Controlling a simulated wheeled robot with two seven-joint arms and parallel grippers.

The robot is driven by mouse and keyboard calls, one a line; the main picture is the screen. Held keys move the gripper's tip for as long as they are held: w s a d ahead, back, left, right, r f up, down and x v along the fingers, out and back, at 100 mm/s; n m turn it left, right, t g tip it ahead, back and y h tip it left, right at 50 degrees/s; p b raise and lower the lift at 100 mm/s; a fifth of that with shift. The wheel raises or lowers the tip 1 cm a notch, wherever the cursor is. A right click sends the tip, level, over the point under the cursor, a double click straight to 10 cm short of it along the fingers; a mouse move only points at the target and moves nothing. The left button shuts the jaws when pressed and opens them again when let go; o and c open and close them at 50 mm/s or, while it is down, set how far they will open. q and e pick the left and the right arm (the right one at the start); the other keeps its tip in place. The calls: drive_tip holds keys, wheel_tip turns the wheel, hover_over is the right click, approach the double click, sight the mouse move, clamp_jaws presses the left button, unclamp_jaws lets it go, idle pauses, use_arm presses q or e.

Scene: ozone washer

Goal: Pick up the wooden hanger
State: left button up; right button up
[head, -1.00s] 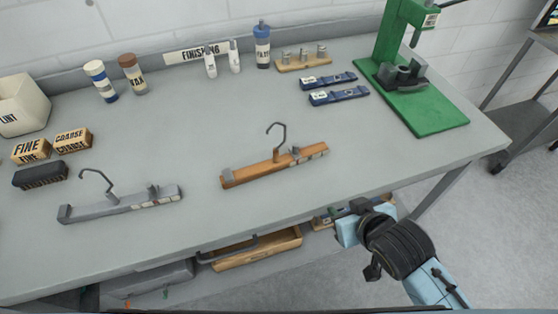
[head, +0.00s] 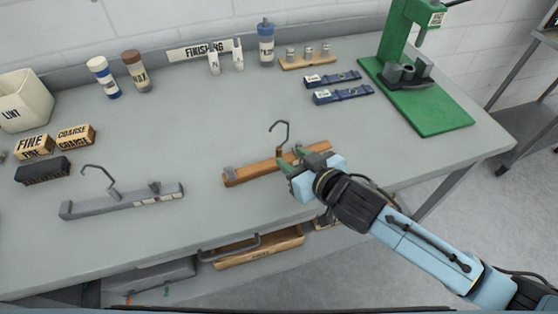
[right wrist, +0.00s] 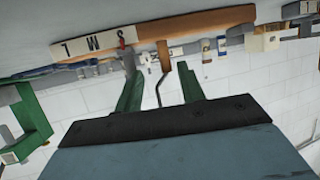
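The wooden hanger (head: 250,172) lies on the grey workbench (head: 200,225), brown with a dark hook (head: 280,128) standing up from its middle. My right gripper (head: 288,160) is over the right half of the hanger and hides part of it. In the right wrist view, its two green fingers (right wrist: 158,88) are spread apart, with the hook showing between them and the wooden bar (right wrist: 190,24) beyond the tips. I cannot see contact. A grey hanger (head: 125,201) lies to the left. My left gripper is not in view.
A green press (head: 430,105) stands at the back right. Two blue strips (head: 342,95), a wooden peg block (head: 307,61) and bottles (head: 266,45) stand along the back. Small boxes (head: 75,137) are at the left. The bench between the two hangers is clear.

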sight(281, 153)
drive_tip(key=shift+a+x, duration=0.2)
drive_tip(key=shift+x, duration=1.15)
drive_tip(key=shift+a+x, duration=0.2)
drive_tip(key=shift+x, duration=1.15)
drive_tip(key=shift+s+r, duration=0.2)
clamp_jaws()
